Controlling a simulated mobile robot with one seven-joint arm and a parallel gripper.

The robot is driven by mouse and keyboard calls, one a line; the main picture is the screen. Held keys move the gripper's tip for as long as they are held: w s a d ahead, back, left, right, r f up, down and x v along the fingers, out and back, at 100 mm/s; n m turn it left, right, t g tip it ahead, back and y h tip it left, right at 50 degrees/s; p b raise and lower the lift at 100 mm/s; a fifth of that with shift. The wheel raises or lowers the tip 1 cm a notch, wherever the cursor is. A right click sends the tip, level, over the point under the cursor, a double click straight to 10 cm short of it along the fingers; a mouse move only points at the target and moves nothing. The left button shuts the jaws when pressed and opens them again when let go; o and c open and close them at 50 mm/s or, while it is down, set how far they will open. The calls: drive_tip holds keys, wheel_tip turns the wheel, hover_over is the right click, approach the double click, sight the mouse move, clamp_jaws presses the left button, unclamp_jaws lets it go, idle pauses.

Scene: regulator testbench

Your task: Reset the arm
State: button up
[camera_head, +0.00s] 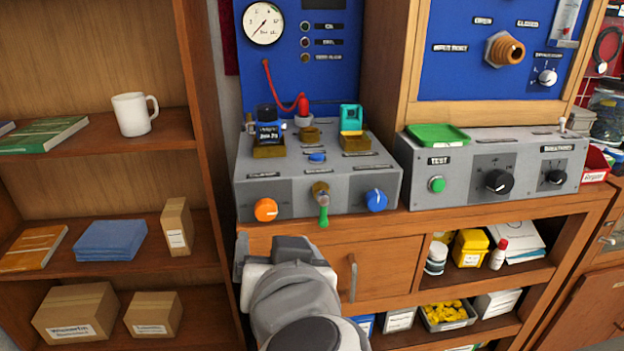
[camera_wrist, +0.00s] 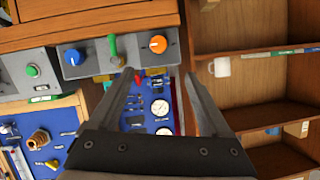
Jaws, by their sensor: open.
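My gripper (camera_wrist: 159,76) is open and empty, with its two fingers apart in the wrist view. That view shows the bench upside down. In the head view my arm's end (camera_head: 282,262) is in front of the wooden cabinet, just below the left grey control box (camera_head: 318,180). Its fingers are hard to make out there. The box front carries an orange knob (camera_head: 265,209), a green-handled valve (camera_head: 322,208) and a blue knob (camera_head: 376,200). In the wrist view the orange knob (camera_wrist: 158,44) and green handle (camera_wrist: 113,48) lie beyond the fingertips. No contact shows.
A wooden shelf at left holds a white mug (camera_head: 134,114), books and boxes (camera_head: 76,311). A second grey box (camera_head: 500,170) with a green button (camera_head: 437,184) stands at right. A drawer handle (camera_head: 352,278) sits close beside my arm. Open shelves hold yellow containers (camera_head: 470,247).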

drive_tip(key=s+d+f+g+h+p, duration=0.1)
drive_tip(key=d+f+g, duration=0.1)
drive_tip(key=d, duration=0.5)
drive_tip(key=s+d+f+m+g+h, duration=0.1)
drive_tip(key=s+d+g+h, duration=0.15)
drive_tip(key=d, duration=0.55)
drive_tip(key=s+d+f+g+h+p, duration=0.1)
drive_tip(key=d+f+g, duration=0.15)
drive_tip(key=d, duration=0.45)
wheel_tip(320, 180, up, 24)
drive_tip(key=p, duration=2.3)
drive_tip(key=shift+w, duration=0.2)
drive_tip(key=shift+f, duration=0.1)
